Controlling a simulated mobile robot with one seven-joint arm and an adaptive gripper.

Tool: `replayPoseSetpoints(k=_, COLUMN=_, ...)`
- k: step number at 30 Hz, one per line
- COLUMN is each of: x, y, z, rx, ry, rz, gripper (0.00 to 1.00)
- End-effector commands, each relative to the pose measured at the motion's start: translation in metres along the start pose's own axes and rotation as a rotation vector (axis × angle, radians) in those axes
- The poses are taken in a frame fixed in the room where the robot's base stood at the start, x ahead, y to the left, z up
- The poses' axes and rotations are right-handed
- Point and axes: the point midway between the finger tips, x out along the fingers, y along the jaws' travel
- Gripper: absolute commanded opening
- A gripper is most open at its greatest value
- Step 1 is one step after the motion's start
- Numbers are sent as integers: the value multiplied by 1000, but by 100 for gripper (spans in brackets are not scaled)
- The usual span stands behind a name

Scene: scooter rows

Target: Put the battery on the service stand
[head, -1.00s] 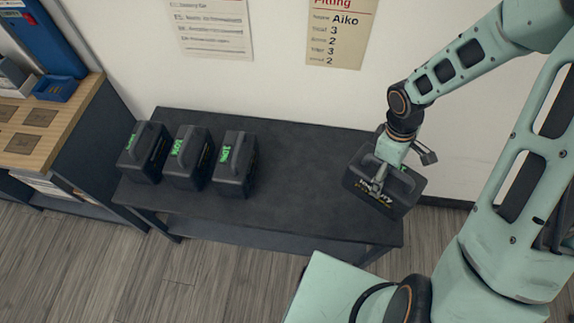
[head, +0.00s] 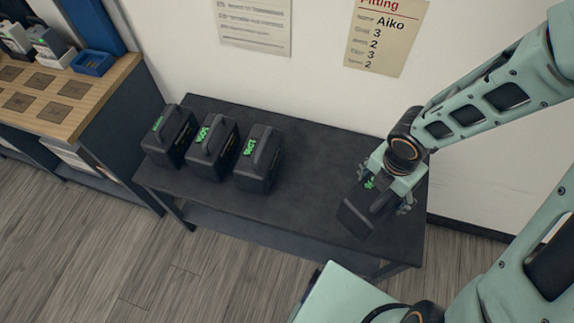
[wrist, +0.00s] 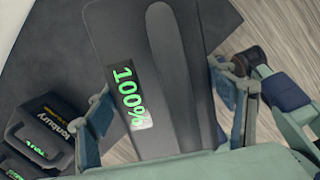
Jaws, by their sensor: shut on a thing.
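My gripper (head: 388,192) is shut on a dark grey battery (head: 358,216) at the right end of the black table (head: 310,190). In the wrist view the battery (wrist: 185,75) fills the middle, with a green 100% display, and the fingers of my gripper (wrist: 165,105) are on either side of it. The battery is tilted in the head view. I cannot tell whether its lower edge touches the table. No thing in view is clearly marked as the service stand.
Three similar batteries with green displays stand in a row at the table's left: left (head: 168,135), middle (head: 212,148), right (head: 258,158). The table's middle is clear. A wooden-topped bench (head: 75,90) with dark square pads and a blue tray (head: 93,61) is at far left.

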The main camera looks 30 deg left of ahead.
Motion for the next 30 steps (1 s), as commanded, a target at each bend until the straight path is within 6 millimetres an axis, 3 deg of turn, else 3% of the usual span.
replayPoseSetpoints(k=13, x=-3, y=11, z=-24, rx=-454, ry=-4, rz=70, gripper=17)
replayPoseSetpoints(k=25, x=-4, y=13, z=-29, rx=-550, ry=-4, rz=85, gripper=17)
replayPoseSetpoints(k=30, x=4, y=14, z=-17, rx=-545, ry=-2, rz=85, gripper=17)
